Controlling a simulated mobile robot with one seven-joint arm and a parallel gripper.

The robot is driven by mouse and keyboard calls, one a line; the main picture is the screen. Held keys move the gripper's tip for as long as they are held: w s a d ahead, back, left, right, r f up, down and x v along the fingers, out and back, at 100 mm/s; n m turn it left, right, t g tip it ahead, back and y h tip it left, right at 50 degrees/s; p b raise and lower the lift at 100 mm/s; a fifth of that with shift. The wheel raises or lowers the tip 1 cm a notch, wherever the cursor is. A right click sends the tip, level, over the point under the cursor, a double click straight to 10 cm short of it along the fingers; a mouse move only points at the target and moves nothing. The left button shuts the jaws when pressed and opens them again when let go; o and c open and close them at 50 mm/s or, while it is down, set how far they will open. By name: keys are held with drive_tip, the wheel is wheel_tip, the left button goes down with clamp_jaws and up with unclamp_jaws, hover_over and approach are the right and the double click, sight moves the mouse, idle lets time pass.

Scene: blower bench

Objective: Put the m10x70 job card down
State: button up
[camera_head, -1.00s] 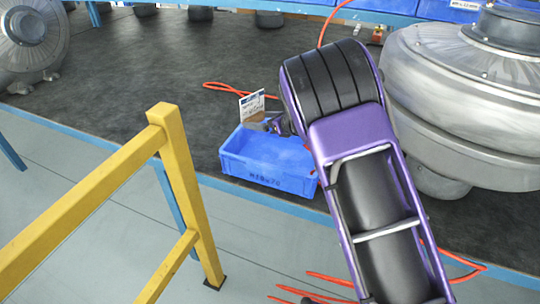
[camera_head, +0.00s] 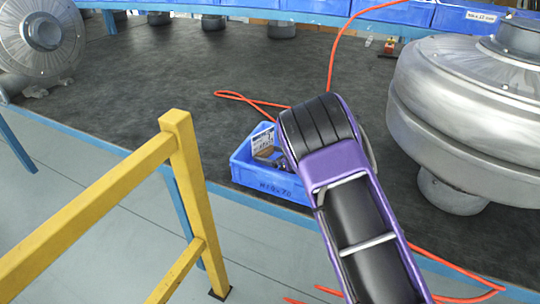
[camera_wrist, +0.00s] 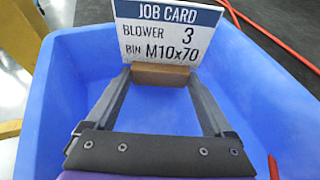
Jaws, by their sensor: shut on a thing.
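The job card (camera_wrist: 165,32) is a white sign with a blue header, reading blower 3, bin M10x70, on a brown block (camera_wrist: 160,75). In the wrist view my gripper (camera_wrist: 160,78) is shut on that block, one finger on each side. The blue bin (camera_wrist: 65,110), marked M10x70 on its front in the head view (camera_head: 262,187), surrounds the fingers and block from above. The card (camera_head: 264,140) stands upright, tilted a little, at the bin in the head view. Whether the block touches the bin floor cannot be told. My arm hides the bin's right part.
The bin is on a dark bench mat (camera_head: 150,90) near its blue front edge. A large metal blower (camera_head: 460,100) stands to the right, another (camera_head: 40,40) at far left. A red hose (camera_head: 250,98) lies behind the bin. A yellow rail (camera_head: 185,170) stands in front.

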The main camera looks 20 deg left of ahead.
drive_tip(key=shift+r, duration=0.1)
drive_tip(key=shift+f+b, duration=0.3)
drive_tip(key=shift+b, duration=0.15)
drive_tip(key=shift+f+b, duration=0.35)
drive_tip(key=shift+b, duration=0.15)
drive_tip(key=o, duration=1.1)
drive_tip(key=shift+r, duration=0.15)
